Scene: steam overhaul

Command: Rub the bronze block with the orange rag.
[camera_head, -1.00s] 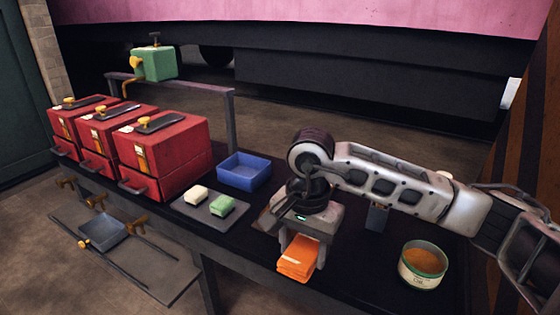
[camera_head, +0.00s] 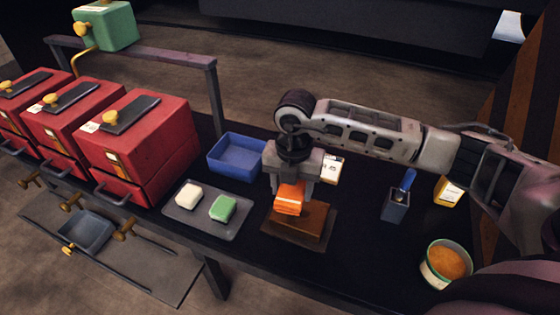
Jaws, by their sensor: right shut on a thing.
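The orange rag (camera_head: 288,199) is folded and held in my right gripper (camera_head: 290,190), which is shut on it and points down. The bronze block (camera_head: 302,222) is a brown slab on a flat dark brown base on the black bench. The rag is right over the block's back left part; I cannot tell whether it touches the block's top. My left gripper is not in view.
A grey tray (camera_head: 187,220) with a white and a green block is left of the bronze block. A blue bin (camera_head: 238,157) stands behind it. Red boxes (camera_head: 142,146) stand at left.

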